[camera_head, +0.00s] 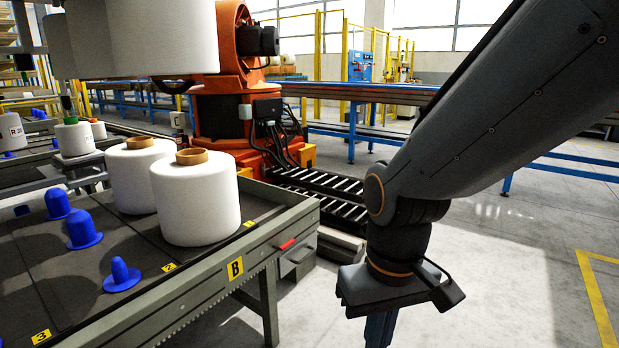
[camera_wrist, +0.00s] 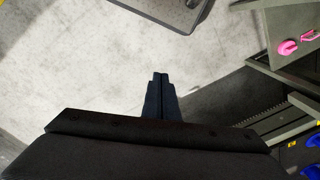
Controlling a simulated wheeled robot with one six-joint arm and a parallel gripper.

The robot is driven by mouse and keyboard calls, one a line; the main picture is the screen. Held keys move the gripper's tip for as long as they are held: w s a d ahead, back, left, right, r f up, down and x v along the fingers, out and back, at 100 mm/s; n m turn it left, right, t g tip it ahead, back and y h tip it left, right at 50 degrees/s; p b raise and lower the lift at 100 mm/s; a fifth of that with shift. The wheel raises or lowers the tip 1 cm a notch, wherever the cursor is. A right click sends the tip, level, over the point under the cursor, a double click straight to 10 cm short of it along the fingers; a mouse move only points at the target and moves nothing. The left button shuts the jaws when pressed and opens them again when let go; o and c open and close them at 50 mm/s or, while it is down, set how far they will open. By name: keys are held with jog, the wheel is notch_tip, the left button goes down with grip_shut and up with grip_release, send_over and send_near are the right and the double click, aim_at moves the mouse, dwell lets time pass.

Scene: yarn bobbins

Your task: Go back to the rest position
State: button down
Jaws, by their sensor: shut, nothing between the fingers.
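My gripper (camera_head: 381,328) hangs at the end of my grey arm, right of the table marked B, pointing down over the bare floor. In the wrist view its two dark fingers (camera_wrist: 159,82) are together with nothing between them. In the head view the fingertips run out of the bottom edge. The gripper is apart from the table and from the bobbins.
Two white bobbins (camera_head: 195,205) and (camera_head: 139,175) stand on the table (camera_head: 218,275), with several blue pegs (camera_head: 121,275) to their left. An orange robot (camera_head: 222,110) stands behind. A pink knob (camera_wrist: 287,47) shows at right in the wrist view. Floor (camera_head: 510,270) at right is clear.

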jog(key=s+d+r+m+p, duration=0.1)
jog(key=d+r+m+p, duration=0.2)
jog(key=d+r+p, duration=0.6)
jog(key=r+p, duration=0.2)
jog(key=p, duration=0.4)
jog(key=shift+d, duration=0.25)
jog(key=shift+s, duration=0.1)
